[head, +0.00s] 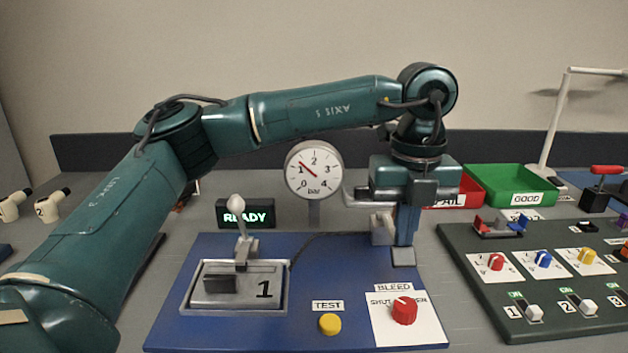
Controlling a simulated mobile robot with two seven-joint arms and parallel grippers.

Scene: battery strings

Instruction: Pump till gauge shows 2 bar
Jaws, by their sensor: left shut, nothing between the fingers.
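A round white gauge (314,170) marked "bar" stands behind the blue board (335,270). Its red needle points up-left between 1 and 2, nearer 1. On the board's left is a grey unit (215,287) marked 1, with an upright lever (240,225) topped by a pale round knob. A yellow TEST button (330,324) and a red BLEED knob (404,310) are at the front; I cannot tell the knob's setting. My left gripper (403,257) is shut and empty, pointing down over the board's back right, apart from the lever. My right gripper is not in view.
A READY display (246,213) stands behind the lever. A green GOOD tray (510,184) and a partly hidden red tray (468,190) are at the back right. A dark green panel (480,262) with knobs and switches is on the right. My left arm arches over the board.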

